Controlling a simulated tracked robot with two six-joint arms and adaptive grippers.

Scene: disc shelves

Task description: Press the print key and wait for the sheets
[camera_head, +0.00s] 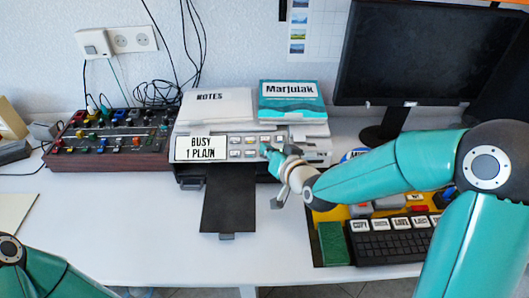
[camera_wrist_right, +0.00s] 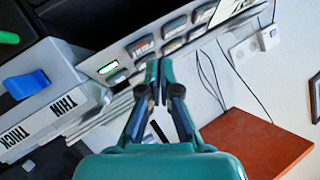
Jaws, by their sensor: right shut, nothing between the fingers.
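The printer (camera_head: 308,157) stands at the back middle of the desk, and its display (camera_head: 201,148) reads "BUSY 1 PLAIN". A panel of small keys (camera_head: 250,140) lies right of the display. In the right wrist view a key (camera_wrist_right: 142,46) has a label that may read "PRINT". My right gripper (camera_head: 266,149) is shut and empty, its tips at the lower right of the key panel; in the wrist view (camera_wrist_right: 158,68) they are close to the keys, contact unclear. The black tray (camera_head: 228,205) sticks out in front, with no sheets visible on it. My left gripper is out of view.
Books marked "NOTES" (camera_head: 215,106) and "Marjulak" (camera_head: 291,98) lie on the printer. A knob console (camera_head: 110,140) stands left, a keyboard (camera_head: 390,243) and monitor (camera_head: 415,55) right. A blue slider (camera_wrist_right: 27,86) sits by "THIN" and "THICK" labels.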

